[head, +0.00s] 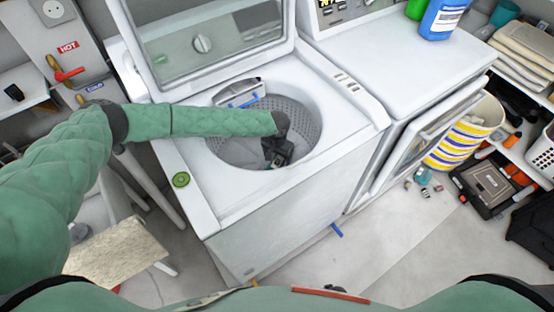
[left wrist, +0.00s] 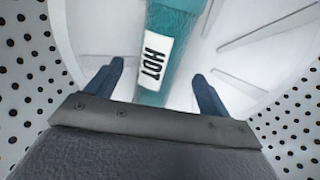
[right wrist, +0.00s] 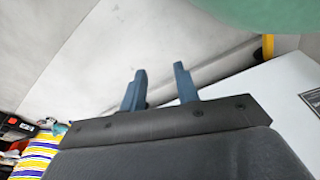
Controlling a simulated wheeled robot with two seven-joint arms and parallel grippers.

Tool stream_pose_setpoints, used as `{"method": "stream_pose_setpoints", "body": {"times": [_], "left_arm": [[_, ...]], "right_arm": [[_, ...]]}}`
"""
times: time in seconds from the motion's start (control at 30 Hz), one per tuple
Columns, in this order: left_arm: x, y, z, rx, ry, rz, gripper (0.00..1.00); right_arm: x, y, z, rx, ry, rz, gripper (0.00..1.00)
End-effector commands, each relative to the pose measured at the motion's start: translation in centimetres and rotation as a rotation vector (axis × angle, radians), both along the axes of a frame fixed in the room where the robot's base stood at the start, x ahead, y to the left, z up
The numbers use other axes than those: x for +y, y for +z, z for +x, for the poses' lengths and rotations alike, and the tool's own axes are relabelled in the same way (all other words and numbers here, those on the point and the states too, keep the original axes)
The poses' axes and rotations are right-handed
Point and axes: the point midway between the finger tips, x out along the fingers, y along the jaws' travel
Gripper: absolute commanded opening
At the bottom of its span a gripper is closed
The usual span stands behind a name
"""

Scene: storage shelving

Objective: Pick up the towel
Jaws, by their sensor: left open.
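In the left wrist view a teal strip with a white HOT label (left wrist: 175,28), which looks like the towel, lies on the white floor of the perforated drum. My left gripper (left wrist: 158,85) is open, with one finger on each side of the strip and no visible grip on it. In the head view my left gripper (head: 275,158) is down inside the washer drum (head: 225,150); I cannot make out the towel there. My right gripper (right wrist: 160,70) is empty, its fingers apart, outside the washer over the floor.
The top-loading washer (head: 300,190) has its lid (head: 215,50) raised. A dryer (head: 400,50) with its door ajar stands to the right, bottles on top. A striped basket (head: 462,140) and a tool box (head: 487,185) are farther right. Front floor is mostly clear.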

Motion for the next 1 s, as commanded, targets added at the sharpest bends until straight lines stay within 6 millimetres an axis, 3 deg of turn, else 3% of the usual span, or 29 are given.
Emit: {"method": "stream_pose_setpoints", "body": {"times": [0.2, 0.5, 0.57, 0.8, 1.0], "left_arm": [[0.0, -1.8, 0.0, 0.001, 0.001, 0.001, 0.81], [0.0, -2.3, 0.0, 0.0, 0.0, 0.0, 0.81], [0.0, -2.3, 0.0, 0.0, 0.0, 0.0, 0.73], [0.0, -2.3, 0.0, 0.0, 0.0, 0.0, 0.27], [0.0, -2.2, 0.0, 0.0, 0.0, 0.0, 0.27]], "right_arm": [[-0.8, -1.1, -1.0, -0.01, 0.005, -0.005, 0.31], [-0.9, -1.5, -1.1, -0.014, 0.006, -0.005, 0.31], [-0.9, -1.4, -1.1, -0.013, 0.006, -0.006, 0.31], [-1.0, -1.4, -1.1, -0.014, 0.005, -0.006, 0.31], [-1.2, -1.4, -1.1, -0.013, 0.005, -0.008, 0.31]]}}
